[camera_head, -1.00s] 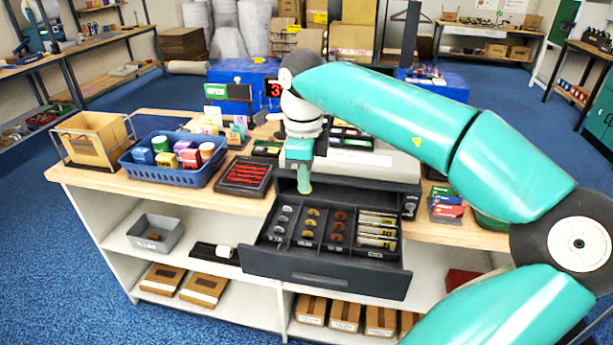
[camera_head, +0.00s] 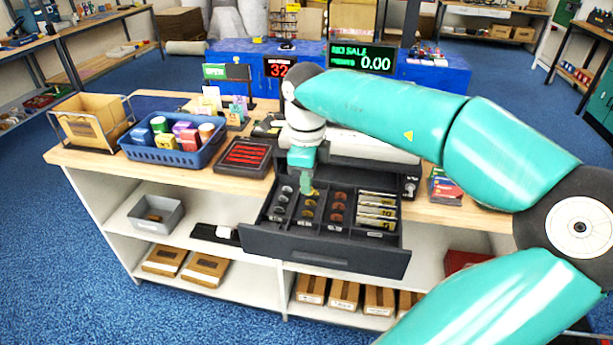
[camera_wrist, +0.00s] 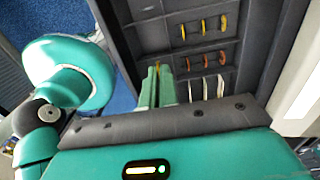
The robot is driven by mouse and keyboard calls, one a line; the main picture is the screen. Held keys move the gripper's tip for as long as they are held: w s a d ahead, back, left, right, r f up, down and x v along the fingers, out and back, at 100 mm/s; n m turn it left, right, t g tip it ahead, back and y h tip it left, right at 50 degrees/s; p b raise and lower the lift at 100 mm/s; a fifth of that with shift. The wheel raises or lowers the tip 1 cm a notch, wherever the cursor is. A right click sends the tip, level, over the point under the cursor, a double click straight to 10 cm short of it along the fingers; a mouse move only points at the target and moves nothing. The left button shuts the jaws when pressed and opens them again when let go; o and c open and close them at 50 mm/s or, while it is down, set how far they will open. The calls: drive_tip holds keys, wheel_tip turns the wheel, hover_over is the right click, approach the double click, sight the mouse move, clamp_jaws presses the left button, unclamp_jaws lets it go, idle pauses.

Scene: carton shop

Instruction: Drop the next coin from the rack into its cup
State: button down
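An open black cash drawer (camera_head: 330,247) holds rows of coins: silver (camera_head: 282,199), gold (camera_head: 309,203) and copper (camera_head: 337,207). The gold coins (camera_wrist: 203,26) and copper coins (camera_wrist: 206,61) stand on edge in the wrist view. My gripper (camera_head: 306,191) points down over the back of the drawer, by the silver and gold columns. In the wrist view its two pale green fingers (camera_wrist: 158,72) are close together. A thin yellow coin (camera_wrist: 158,65) shows edge-on between their tips. The fingers partly hide the compartment below. I cannot tell which compartment is the cup.
White and yellow note slips (camera_head: 377,207) fill the drawer's right side. A red-lined black tray (camera_head: 245,154) and a blue basket of boxes (camera_head: 176,150) stand left on the counter (camera_head: 85,158). A display (camera_head: 362,57) reads 0.00. Card packs (camera_head: 446,187) lie to the right.

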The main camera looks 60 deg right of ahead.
drive_tip(key=c, duration=1.6)
unclamp_jaws()
drive_tip(key=shift+r, duration=0.15)
wheel_tip(320, 180, up, 14)
drive_tip(key=shift+f, duration=0.2)
